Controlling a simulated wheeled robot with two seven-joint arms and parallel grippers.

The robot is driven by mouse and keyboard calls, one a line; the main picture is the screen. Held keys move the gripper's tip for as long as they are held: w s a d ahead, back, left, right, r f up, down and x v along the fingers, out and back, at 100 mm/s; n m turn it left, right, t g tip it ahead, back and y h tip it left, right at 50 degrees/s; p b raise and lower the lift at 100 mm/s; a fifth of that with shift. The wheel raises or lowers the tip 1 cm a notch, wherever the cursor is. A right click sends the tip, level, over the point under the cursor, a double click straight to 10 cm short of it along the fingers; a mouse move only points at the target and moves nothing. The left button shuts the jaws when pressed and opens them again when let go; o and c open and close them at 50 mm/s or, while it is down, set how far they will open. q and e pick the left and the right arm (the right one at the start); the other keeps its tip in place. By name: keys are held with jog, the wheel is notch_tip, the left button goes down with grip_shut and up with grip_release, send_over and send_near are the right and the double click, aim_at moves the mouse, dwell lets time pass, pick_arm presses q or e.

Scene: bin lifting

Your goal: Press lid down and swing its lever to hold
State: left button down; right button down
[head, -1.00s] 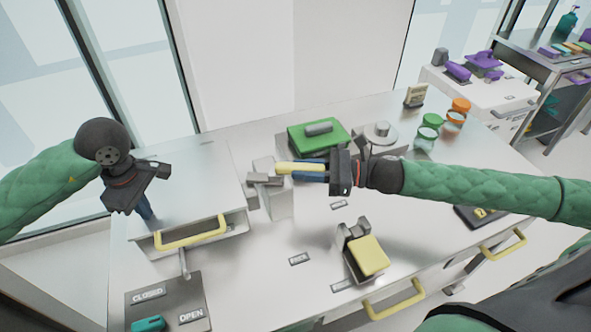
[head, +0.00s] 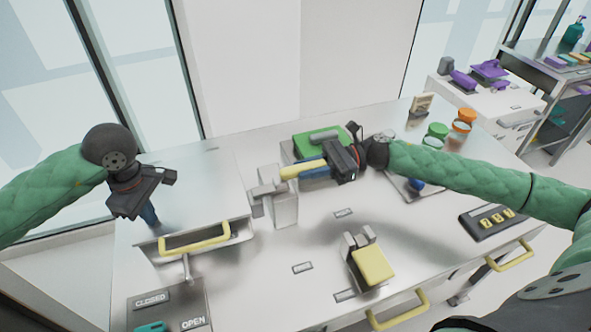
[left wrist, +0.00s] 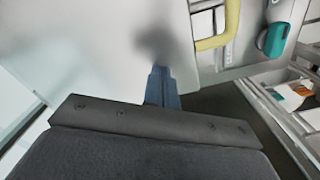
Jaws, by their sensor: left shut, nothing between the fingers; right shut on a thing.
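A flat metal panel (head: 190,180), which looks like the lid, lies at the left with a yellow handle (head: 195,239) on its front edge. My left gripper (head: 152,214) is shut and empty, blue fingertips pointing down at the panel; the left wrist view shows them (left wrist: 161,85) at a pale surface, contact unclear. A grey post (head: 284,206) stands right of the panel, with a grey block on top reaching towards it. A yellow-handled lever (head: 295,173) extends right from the post. My right gripper (head: 318,168) is shut on this handle.
A green-lidded box (head: 310,140) stands behind the right gripper. A grey clamp with a yellow block (head: 373,265) stands front right. A CLOSED/OPEN plate (head: 165,310) with a teal knob (head: 150,327) is front left. Several jars and a black keypad (head: 491,220) are at right.

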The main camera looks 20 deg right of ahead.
pick_arm(q)
jog(key=shift+s+f, duration=0.1)
jog(key=shift+f, duration=0.1)
pick_arm(e)
jog(key=shift+g, duration=0.4)
jog(key=c, duration=1.2)
grip_release()
jog(key=shift+d, duration=0.1)
jog(key=d, duration=1.1)
jog(key=shift+w+d, duration=0.15)
jog(key=shift+d, duration=0.25)
pick_arm(q)
jog(key=shift+r, duration=3.65)
pick_arm(e)
jog(key=shift+r, duration=0.15)
